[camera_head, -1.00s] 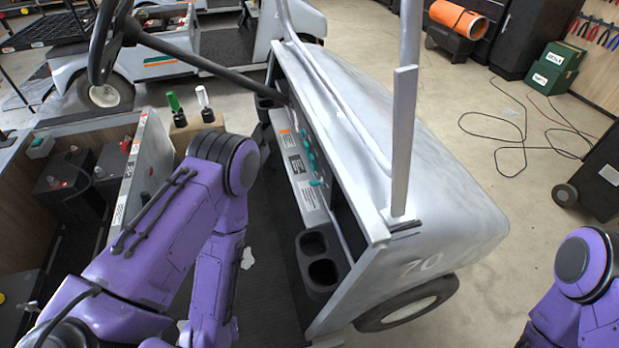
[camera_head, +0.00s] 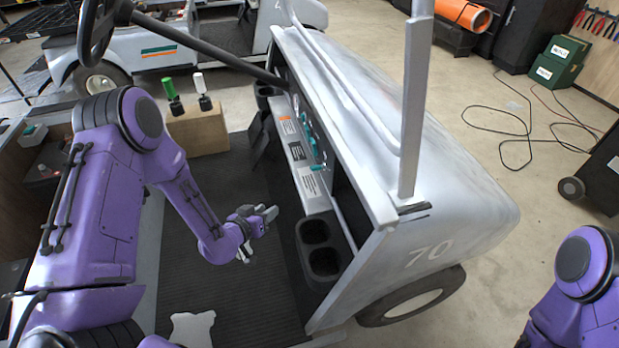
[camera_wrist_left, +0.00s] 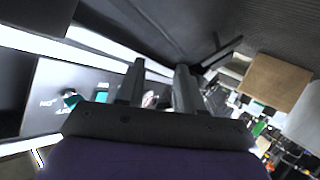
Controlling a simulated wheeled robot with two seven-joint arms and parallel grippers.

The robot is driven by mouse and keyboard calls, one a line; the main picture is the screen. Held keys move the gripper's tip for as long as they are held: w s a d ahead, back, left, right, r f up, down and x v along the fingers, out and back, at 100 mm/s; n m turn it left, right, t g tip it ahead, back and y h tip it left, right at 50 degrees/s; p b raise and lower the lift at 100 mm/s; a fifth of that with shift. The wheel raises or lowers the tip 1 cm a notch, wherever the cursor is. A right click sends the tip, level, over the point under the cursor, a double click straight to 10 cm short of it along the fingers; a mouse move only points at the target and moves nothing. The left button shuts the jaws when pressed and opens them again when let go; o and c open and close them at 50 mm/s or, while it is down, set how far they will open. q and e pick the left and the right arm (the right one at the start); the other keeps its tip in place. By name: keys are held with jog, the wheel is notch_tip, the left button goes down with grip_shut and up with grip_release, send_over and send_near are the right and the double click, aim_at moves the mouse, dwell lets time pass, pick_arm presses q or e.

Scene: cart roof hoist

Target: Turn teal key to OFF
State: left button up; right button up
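The dash panel (camera_head: 300,150) of the cart carries several small teal parts (camera_head: 314,150) beside printed labels. In the head view I cannot tell which is the key. In the left wrist view a teal key-like knob (camera_wrist_left: 71,98) sits on the grey panel next to upside-down lettering that seems to read ON. Another teal part (camera_wrist_left: 102,94) is partly behind my gripper. My left gripper (camera_head: 260,234) is open and empty, above the cart floor and apart from the dash. Its two fingers also show in the left wrist view (camera_wrist_left: 160,68). My right gripper is out of view.
A roof post (camera_head: 412,100) rises at the right. The floor mat (camera_head: 200,270) is mostly clear.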

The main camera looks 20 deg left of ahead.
aim_at(311, 169)
pick_arm(q)
jog(key=w+a+r+m+t+h+b, duration=0.1)
jog(key=w+r+m+h, duration=0.2)
jog(key=r+m+h, duration=0.35)
jog(key=w+r+m+t+h, duration=0.1)
jog(key=w+r+m+h, duration=0.25)
jog(key=m, duration=0.55)
jog(key=w+d+r+m+g+h, duration=0.1)
jog(key=w+d+m+g+h, duration=0.2)
jog(key=d+m, duration=0.6)
jog(key=shift+w+d+m+g, duration=0.4)
jog(key=shift+d+g, duration=0.1)
jog(key=shift+d, duration=0.25)
grip_shut()
